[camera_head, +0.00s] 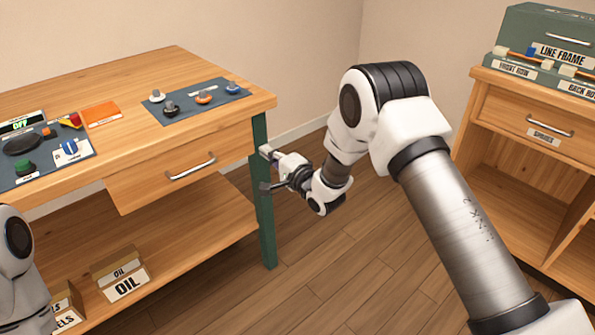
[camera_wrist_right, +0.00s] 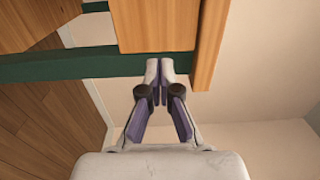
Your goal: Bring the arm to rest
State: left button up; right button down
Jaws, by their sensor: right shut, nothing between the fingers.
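My right arm reaches in from the right side of the head view and bends down beside the wooden table (camera_head: 195,75). Its gripper (camera_head: 264,168) is by the table's front right corner, near the green leg (camera_head: 263,215). In the right wrist view the two fingertips (camera_wrist_right: 160,68) are together with nothing between them. The table's underside and green leg show beyond the fingers there, and I cannot tell how close they are. Only a white and black part of my left arm shows at the left edge of the head view; its gripper is out of the frame.
A blue mat (camera_head: 197,117) with several knobs lies on the table. Below are a drawer (camera_head: 165,175) and a shelf with an OIL box (camera_head: 121,275). A wooden cabinet (camera_head: 530,95) bearing a green case (camera_head: 550,25) stands at right. The floor between is clear.

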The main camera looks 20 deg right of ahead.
jog(key=s+d+f+n+g+h, duration=0.25)
jog(key=s+f+g, duration=0.35)
jog(key=s+f, duration=1)
jog(key=s+d+f+n+g+h, duration=0.25)
jog(key=s+f+g, duration=0.35)
jog(key=s+f, duration=0.95)
jog(key=s+d+r+n+g+h, duration=0.1)
jog(key=s+r+n+g, duration=0.2)
jog(key=s, duration=0.5)
jog(key=s+r+n+g, duration=0.1)
jog(key=s+n+g, duration=0.1)
jog(key=s+n, duration=0.4)
pick_arm(q)
notch_tip(320, 180, up, 23)
jog(key=p, duration=2.3)
jog(key=shift+w, duration=0.4)
pick_arm(e)
notch_tip(320, 180, up, 22)
jog(key=s, duration=0.1)
pick_arm(q)
jog(key=shift+r, duration=0.1)
pick_arm(e)
jog(key=shift+d, duration=0.1)
